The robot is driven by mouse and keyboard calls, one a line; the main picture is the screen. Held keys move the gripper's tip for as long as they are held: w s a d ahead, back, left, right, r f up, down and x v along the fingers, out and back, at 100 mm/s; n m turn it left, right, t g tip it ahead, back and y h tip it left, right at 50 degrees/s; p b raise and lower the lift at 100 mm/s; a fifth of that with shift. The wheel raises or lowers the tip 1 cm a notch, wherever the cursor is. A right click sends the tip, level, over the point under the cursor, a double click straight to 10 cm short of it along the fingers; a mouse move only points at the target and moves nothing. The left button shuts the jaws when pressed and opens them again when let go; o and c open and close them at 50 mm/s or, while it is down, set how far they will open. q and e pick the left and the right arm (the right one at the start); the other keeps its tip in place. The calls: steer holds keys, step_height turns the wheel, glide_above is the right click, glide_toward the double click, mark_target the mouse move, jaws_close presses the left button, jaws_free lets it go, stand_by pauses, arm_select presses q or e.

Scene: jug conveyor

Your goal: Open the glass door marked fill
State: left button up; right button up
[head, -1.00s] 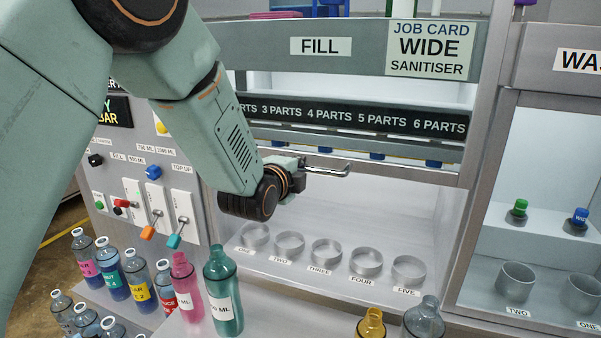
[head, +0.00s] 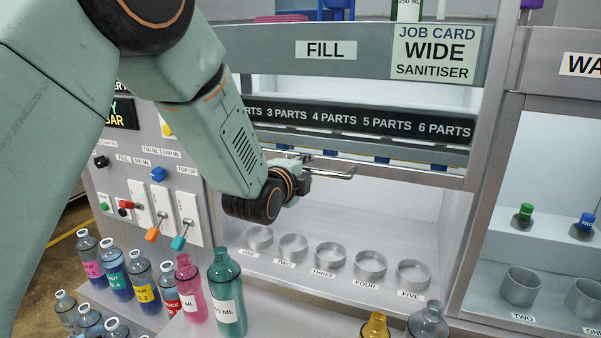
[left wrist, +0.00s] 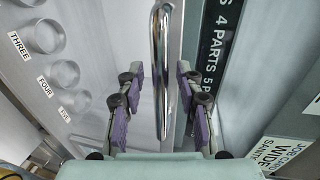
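The FILL sign (head: 325,50) is on the cabinet's grey upper panel in the head view. Below the dark parts strip runs a grey rail (head: 420,178), with a chrome bar handle (head: 335,174) near its left part. The glass is hard to see, and I cannot tell how far the door is open. My left gripper (head: 304,181) is at the handle. In the left wrist view, the gripper (left wrist: 162,95) is open, its purple-padded fingers on either side of the chrome handle (left wrist: 158,60), with gaps between. My right gripper is not in view.
Rings marked ONE to FIVE (head: 330,257) stand on the cabinet floor below the handle. Several bottles, among them a teal one (head: 226,295) and a pink one (head: 190,290), stand in front. Levers (head: 180,240) are on the left panel. A second bay (head: 540,200) is at the right.

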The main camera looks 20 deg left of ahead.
arm_select(q)
steer(key=v, duration=1.2)
steer(key=shift+s, duration=0.2)
steer(key=shift+w, duration=0.15)
steer(key=s+f+n+g+b, duration=0.3)
steer(key=s+f+n, duration=0.15)
steer(key=f, duration=0.55)
steer(key=s+f+n+g+b, duration=0.25)
steer(key=f+n, duration=0.35)
steer(key=f, duration=0.5)
steer(key=s+f+n+g+b, duration=0.2)
steer(key=s+f+n, duration=0.3)
steer(key=f, duration=0.5)
steer(key=s+f+n+g+b, duration=0.3)
steer(key=s+f+g+b, duration=0.5)
steer(key=s+f, duration=1.6)
step_height(320, 180, down, 3)
steer(key=b, duration=0.2)
steer(key=shift+s+a+f+y+b, duration=0.25)
steer(key=shift+s+a+y+b, duration=0.05)
steer(key=shift+s+b, duration=0.05)
